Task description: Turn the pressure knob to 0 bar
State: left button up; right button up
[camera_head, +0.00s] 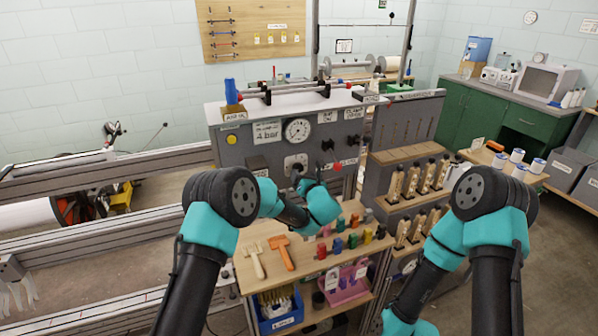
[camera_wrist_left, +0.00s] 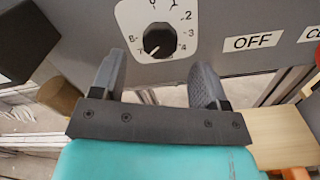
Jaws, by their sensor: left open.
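The black pressure knob (camera_wrist_left: 158,40) sits on a white dial plate (camera_wrist_left: 135,18) marked with numbers including 2 and 4. A short white mark shows on its lower part; its exact setting is hard to read. In the head view the knob (camera_head: 296,166) is on the front of the grey machine panel, below the round gauge (camera_head: 298,130). My left gripper (camera_wrist_left: 160,70) is open and empty, its fingers just below the knob and spread to either side, not closed on it. In the head view the left gripper (camera_head: 300,182) is small and partly hidden by its own wrist. My right gripper is out of view.
A sign (camera_head: 266,132) on the panel reads 4 bar. An OFF label (camera_wrist_left: 252,41) is right of the dial. Below, a wooden shelf (camera_head: 262,240) holds an orange tool (camera_head: 281,250) and several coloured pieces. Bobbins (camera_head: 412,182) stand on the rack at right.

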aim_at(299, 171)
pick_arm(q)
jog(key=shift+x, duration=2.25)
jog(key=c, duration=0.9)
